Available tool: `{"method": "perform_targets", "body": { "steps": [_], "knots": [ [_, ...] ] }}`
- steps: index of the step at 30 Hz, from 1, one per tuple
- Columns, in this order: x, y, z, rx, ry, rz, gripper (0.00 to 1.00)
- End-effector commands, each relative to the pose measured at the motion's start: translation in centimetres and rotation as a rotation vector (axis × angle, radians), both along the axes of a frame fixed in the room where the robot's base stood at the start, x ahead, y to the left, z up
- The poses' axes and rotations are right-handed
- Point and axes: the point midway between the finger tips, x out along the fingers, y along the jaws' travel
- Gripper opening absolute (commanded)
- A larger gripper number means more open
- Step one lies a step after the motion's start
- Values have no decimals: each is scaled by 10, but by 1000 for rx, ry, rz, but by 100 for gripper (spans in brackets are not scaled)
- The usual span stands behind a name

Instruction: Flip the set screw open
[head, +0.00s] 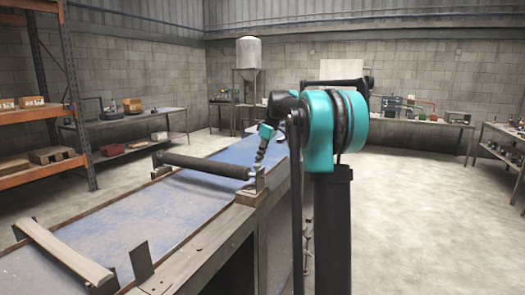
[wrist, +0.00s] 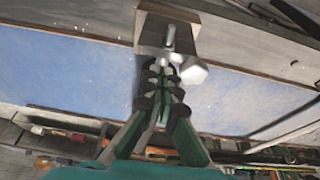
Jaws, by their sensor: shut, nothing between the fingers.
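A dark mesh tube (head: 205,165) lies across the long blue-topped bench (head: 135,215), its right end at a metal bracket (head: 260,181). In the wrist view the bracket plate (wrist: 155,32) shows at the top, with a thin upright metal pin and a pale rounded piece (wrist: 193,74) beside it. One of these may be the set screw; I cannot tell which. My gripper (wrist: 163,66) is shut and empty, its fingertips right at the pin and the pale piece. Whether they touch is unclear. In the head view my gripper (head: 258,160) points down just above the bracket.
Orange shelving (head: 40,95) stands at the left. Side tables line the walls. The concrete floor to the right is clear.

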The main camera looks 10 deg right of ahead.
Motion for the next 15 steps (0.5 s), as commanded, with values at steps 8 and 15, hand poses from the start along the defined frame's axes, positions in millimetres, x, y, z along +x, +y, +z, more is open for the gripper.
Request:
{"method": "perform_targets", "body": {
  "steps": [8,15],
  "knots": [
    [4,6,-21,0,0,-1,0],
    [5,6,-22,0,0,-1,0]
  ]
}}
